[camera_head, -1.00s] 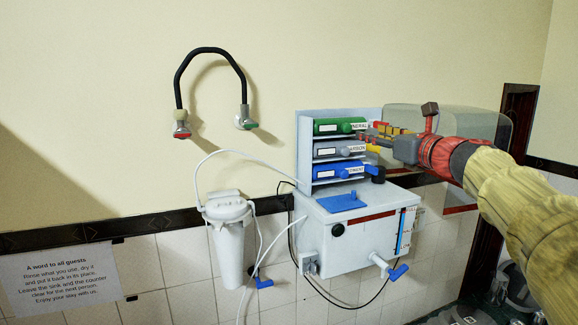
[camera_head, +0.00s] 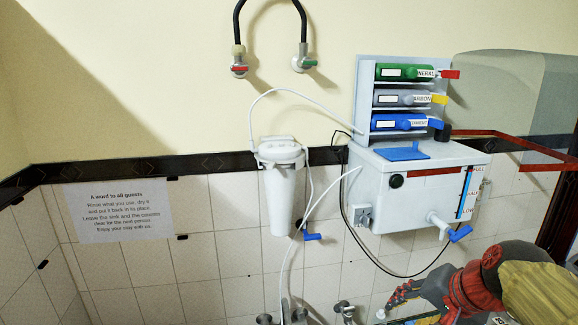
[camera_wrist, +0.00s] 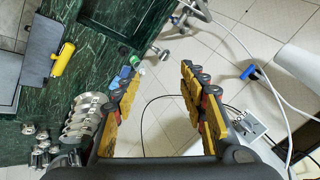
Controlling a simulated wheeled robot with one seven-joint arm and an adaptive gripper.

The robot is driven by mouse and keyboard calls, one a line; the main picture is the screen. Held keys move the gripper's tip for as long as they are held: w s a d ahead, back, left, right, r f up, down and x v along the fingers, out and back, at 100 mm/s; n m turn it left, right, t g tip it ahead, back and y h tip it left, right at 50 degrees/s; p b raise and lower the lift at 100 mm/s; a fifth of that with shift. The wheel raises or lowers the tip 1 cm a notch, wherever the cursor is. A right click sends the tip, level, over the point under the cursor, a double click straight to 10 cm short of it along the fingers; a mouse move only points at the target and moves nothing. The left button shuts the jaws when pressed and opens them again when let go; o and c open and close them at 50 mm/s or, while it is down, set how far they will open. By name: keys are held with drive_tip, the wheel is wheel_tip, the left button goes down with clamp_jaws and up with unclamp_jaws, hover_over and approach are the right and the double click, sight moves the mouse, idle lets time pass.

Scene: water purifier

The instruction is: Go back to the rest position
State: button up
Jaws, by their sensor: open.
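My gripper (camera_head: 400,296) is at the lower right of the head view, below the white purifier box (camera_head: 412,190) and apart from it. In the wrist view my gripper (camera_wrist: 160,92) shows two yellow and dark fingers spread apart with nothing between them. The purifier's rack (camera_head: 365,95) holds a green cartridge (camera_head: 400,72), a grey cartridge (camera_head: 398,98) and a blue cartridge (camera_head: 395,122), one above the other. A blue-handled tap (camera_head: 458,233) sticks out of the box front.
A white filter housing (camera_head: 279,190) hangs on the wall with white hoses. A black-hosed faucet (camera_head: 240,62) is above it. A paper notice (camera_head: 118,210) is at left. The wrist view shows a dark green counter (camera_wrist: 88,50) with metal cups (camera_wrist: 85,118) and a yellow-handled tool (camera_wrist: 62,60).

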drive_tip(key=s+a+f+n+b, duration=0.1)
drive_tip(key=s+f+n+b, duration=0.1)
drive_tip(key=s+f+b, duration=0.3)
drive_tip(key=s+a+f+n+h+b, duration=0.1)
drive_tip(key=s+f+b, duration=0.4)
drive_tip(key=f, duration=0.7)
drive_tip(key=s+a+f+n+g+b, duration=0.1)
drive_tip(key=s+a+f+n+b, duration=0.2)
drive_tip(key=s+f+n+b, duration=0.2)
wheel_tip(320, 180, down, 3)
drive_tip(key=b, duration=0.2)
drive_tip(key=shift+s+a+f+h+b, duration=0.15)
drive_tip(key=shift+s+a+h+b, duration=0.1)
drive_tip(key=shift+h+b, duration=0.15)
